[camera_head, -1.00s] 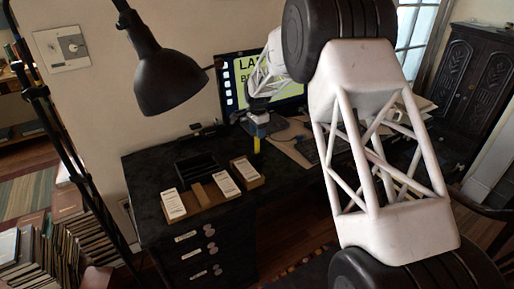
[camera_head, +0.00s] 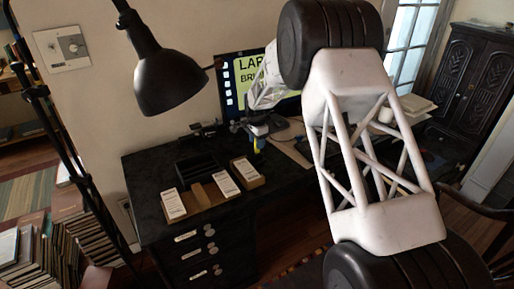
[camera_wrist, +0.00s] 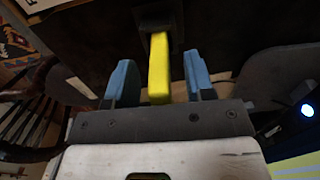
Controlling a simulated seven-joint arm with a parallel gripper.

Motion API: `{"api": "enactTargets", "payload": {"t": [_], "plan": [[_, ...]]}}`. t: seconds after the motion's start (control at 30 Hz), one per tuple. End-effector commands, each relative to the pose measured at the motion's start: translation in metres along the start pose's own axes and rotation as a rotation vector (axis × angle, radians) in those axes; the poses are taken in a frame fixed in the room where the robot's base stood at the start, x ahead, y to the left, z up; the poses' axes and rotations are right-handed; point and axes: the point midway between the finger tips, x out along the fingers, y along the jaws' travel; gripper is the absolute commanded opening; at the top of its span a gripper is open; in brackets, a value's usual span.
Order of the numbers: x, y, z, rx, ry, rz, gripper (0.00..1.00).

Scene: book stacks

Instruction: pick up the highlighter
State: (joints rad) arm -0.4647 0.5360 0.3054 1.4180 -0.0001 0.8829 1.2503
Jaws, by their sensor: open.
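The highlighter is a yellow block-like stick. In the wrist view the highlighter (camera_wrist: 160,68) lies between the two blue fingers of my gripper (camera_wrist: 158,82), with a gap on each side. Its far end meets a dark shape on the dark desk surface. In the head view my gripper (camera_head: 257,133) is over the desk in front of the monitor, and the highlighter (camera_head: 257,146) shows as a small yellow spot just below it. My gripper is open. Whether the highlighter stands in a holder is hard to tell.
The black desk (camera_head: 150,170) carries a black tray (camera_head: 196,167) and card boxes (camera_head: 245,172) left of my gripper. A monitor (camera_head: 235,90) stands behind. A black lamp (camera_head: 165,75) hangs at the left. My white arm covers the desk's right part.

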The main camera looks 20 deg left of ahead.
Motion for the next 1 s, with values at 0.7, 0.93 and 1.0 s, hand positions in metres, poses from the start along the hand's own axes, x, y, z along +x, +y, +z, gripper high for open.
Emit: {"api": "enactTargets", "payload": {"t": [0.7,0.93,1.0], "plan": [[0.0019,0.0,0.0,0.0,0.0,-0.001,0.32],[0.0019,0.0,0.0,0.0,0.0,-0.001,0.0],[0.0019,0.0,0.0,0.0,0.0,-0.001,0.0]]}}
